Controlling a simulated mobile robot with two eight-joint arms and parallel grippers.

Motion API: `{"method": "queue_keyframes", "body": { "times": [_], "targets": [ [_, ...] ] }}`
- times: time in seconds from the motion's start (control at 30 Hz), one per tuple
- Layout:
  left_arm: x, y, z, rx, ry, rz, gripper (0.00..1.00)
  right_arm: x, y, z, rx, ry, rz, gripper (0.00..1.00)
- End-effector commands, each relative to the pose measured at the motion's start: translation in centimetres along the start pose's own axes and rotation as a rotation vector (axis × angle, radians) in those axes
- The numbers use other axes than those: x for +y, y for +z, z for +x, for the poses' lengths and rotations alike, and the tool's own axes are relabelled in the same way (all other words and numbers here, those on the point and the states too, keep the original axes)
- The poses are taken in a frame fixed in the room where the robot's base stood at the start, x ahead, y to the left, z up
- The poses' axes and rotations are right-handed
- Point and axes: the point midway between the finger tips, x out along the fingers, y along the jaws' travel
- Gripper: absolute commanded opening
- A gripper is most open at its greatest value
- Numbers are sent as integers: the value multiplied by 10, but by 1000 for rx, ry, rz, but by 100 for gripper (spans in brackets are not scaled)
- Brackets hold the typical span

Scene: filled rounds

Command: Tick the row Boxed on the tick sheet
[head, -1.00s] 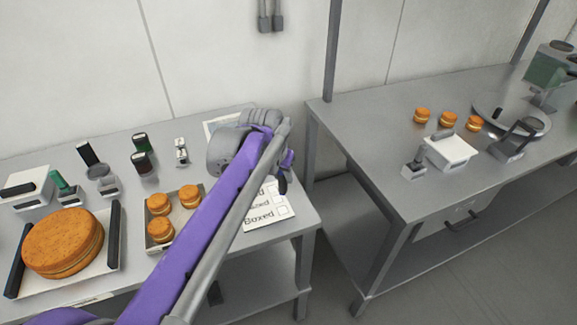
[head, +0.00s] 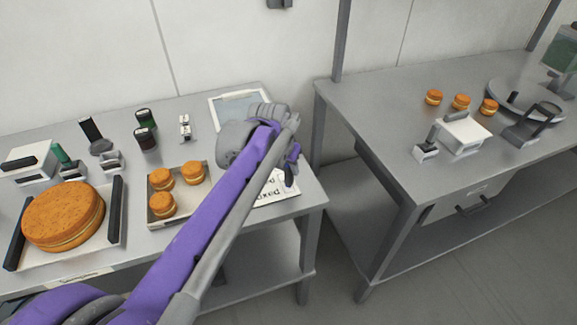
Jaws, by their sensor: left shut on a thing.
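The tick sheet (head: 283,190) lies at the right end of the left table. The end of its lowest word, "oxed", shows beside my arm; the rest is hidden by the arm. I cannot see whether any box is ticked. My left gripper (head: 291,170) is over the sheet's far right part, shut on a small dark pen-like thing (head: 289,179) that points down. Whether its tip touches the paper cannot be told. My right gripper is not in view.
A tray (head: 152,215) with 3 small filled rounds and a board with a large round (head: 63,215) are left of my arm. Stamps and small bottles (head: 146,138) stand behind. A pale framed panel (head: 232,108) lies at the back. A gap separates the right table (head: 385,110).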

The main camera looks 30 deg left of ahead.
Motion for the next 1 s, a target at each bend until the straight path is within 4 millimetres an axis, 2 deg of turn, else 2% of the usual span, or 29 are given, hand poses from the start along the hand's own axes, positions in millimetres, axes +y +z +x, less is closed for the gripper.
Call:
{"method": "queue_keyframes", "body": {
  "times": [1.0],
  "targets": [
    [0, 3, 6, 0, 0, 0, 0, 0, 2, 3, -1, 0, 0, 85]
  ]
}}
